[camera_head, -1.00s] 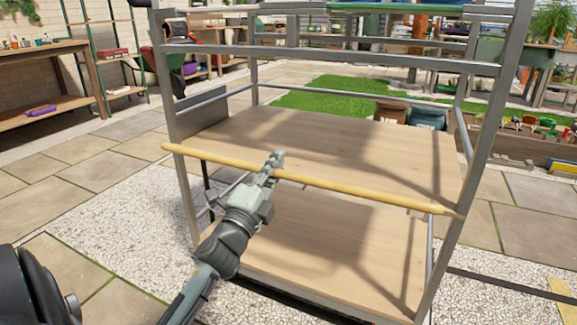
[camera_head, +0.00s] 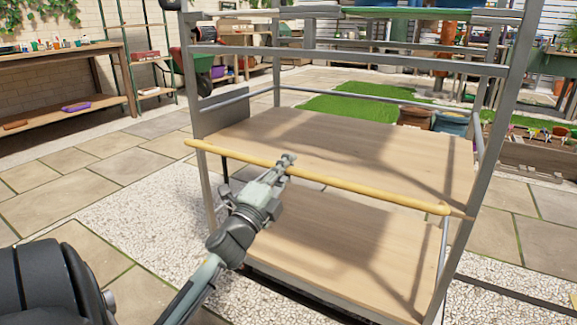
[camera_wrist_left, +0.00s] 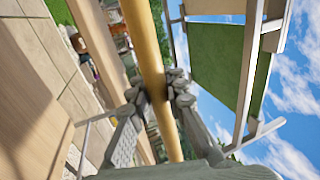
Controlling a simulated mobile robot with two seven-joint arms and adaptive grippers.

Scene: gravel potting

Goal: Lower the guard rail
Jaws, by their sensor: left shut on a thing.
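The guard rail is a yellow wooden bar (camera_head: 360,187) across the front of a grey metal rack (camera_head: 494,140). It slopes slightly down to the right and lies around the level of the middle wooden shelf (camera_head: 350,143). My left gripper (camera_head: 286,162) is shut on the bar, left of its middle. In the left wrist view the bar (camera_wrist_left: 146,45) runs between the fingers of the gripper (camera_wrist_left: 157,92), which close around it. My right gripper is not in view.
A lower wooden shelf (camera_head: 350,240) sits below the bar. Upper metal rails (camera_head: 350,60) cross above it. A wooden bench (camera_head: 60,95) stands at the left. Paving and gravel (camera_head: 140,215) are clear left of the rack.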

